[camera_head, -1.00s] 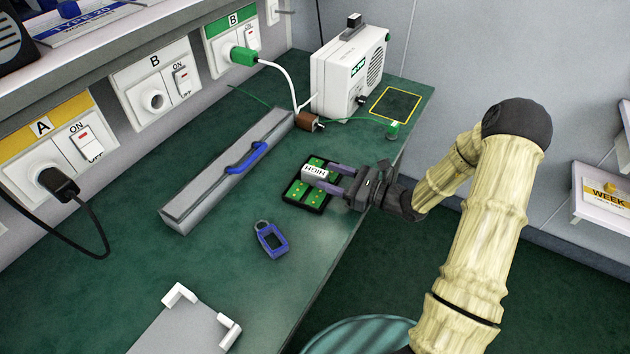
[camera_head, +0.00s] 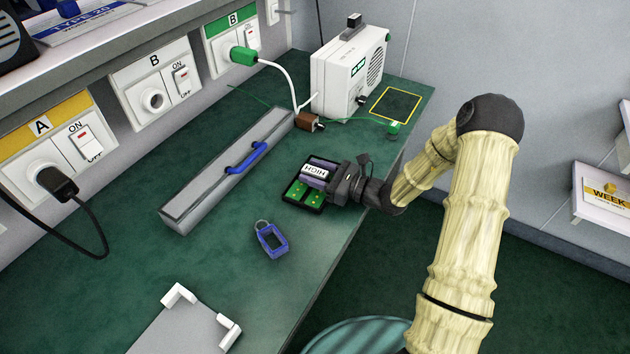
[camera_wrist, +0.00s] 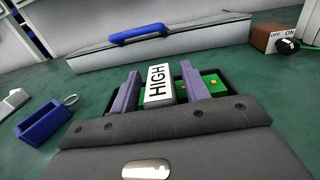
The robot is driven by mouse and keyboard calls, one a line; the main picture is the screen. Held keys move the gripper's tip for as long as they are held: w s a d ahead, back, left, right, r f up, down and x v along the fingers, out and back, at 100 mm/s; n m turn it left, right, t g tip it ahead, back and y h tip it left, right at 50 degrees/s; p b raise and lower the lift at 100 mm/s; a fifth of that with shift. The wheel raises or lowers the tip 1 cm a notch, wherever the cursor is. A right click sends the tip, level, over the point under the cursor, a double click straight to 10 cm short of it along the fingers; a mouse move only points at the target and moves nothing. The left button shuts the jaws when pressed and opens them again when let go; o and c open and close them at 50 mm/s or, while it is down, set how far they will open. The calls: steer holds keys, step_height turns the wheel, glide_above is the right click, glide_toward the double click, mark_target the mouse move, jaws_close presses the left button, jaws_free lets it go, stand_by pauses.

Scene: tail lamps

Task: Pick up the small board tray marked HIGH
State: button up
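The small board tray (camera_head: 297,190) is black-rimmed with green boards inside and lies on the green bench top. A white block marked HIGH (camera_head: 315,170) stands up in its middle. The tray's green part also shows in the wrist view (camera_wrist: 214,84). My gripper (camera_head: 317,169) is low over the tray from its right side, its two purple fingers on either side of the HIGH block. In the wrist view the block (camera_wrist: 158,85) sits between the fingers (camera_wrist: 158,87), with narrow gaps at both sides. The gripper is open. My gripper body hides the tray's near side.
A long grey case (camera_head: 225,172) with a blue handle lies behind the tray. The bench edge is close on the right.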

mark_target(315, 171)
jaws_close()
step_height(315, 171, up, 10)
steer(key=shift+r+p, duration=0.1)
steer(key=shift+p, duration=0.7)
